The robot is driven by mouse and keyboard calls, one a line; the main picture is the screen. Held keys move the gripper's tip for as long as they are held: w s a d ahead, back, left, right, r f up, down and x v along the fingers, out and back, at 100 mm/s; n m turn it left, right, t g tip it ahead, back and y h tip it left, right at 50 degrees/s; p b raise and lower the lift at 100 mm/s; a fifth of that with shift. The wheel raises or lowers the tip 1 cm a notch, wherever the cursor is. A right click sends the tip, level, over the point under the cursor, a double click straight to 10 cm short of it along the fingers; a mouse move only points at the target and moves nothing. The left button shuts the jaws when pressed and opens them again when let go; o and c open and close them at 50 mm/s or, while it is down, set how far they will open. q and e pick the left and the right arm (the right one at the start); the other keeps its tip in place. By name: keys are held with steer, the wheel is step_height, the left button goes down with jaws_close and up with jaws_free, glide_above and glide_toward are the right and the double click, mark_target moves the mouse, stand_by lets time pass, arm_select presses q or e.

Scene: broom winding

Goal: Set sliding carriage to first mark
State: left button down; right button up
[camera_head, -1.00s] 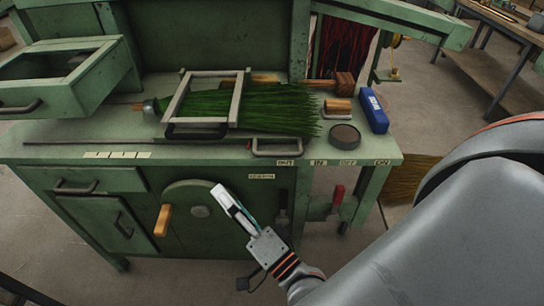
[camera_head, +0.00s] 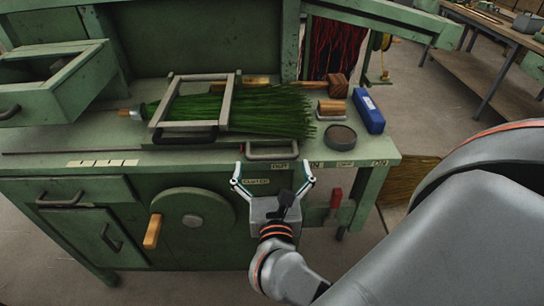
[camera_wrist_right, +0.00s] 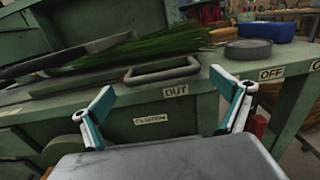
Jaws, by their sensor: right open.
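A grey bar handle (camera_head: 272,151) sits at the bench's front edge just above the OUT label; it also shows in the right wrist view (camera_wrist_right: 160,73). A pale rectangular frame (camera_head: 232,103) with a dark handle (camera_head: 184,135) lies across green bristles (camera_head: 275,108). I cannot tell for sure which of these belongs to the sliding carriage. Cream marks (camera_head: 103,163) line the front edge at left. My right gripper (camera_head: 275,180) is open and empty, fingers spread below the grey handle, apart from it; it also shows in the wrist view (camera_wrist_right: 162,90). My left gripper is not in view.
A crank wheel (camera_head: 191,221) with a wooden grip (camera_head: 153,231) is on the bench front, left of my gripper. A blue box (camera_head: 368,111) and a round dark tin (camera_head: 340,137) stand at the right. An open drawer (camera_head: 60,80) projects at left.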

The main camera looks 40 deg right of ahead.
mark_target(272, 160)
steer(key=shift+x, duration=1.15)
steer(key=shift+w+d, duration=0.3)
steer(key=shift+w, duration=0.1)
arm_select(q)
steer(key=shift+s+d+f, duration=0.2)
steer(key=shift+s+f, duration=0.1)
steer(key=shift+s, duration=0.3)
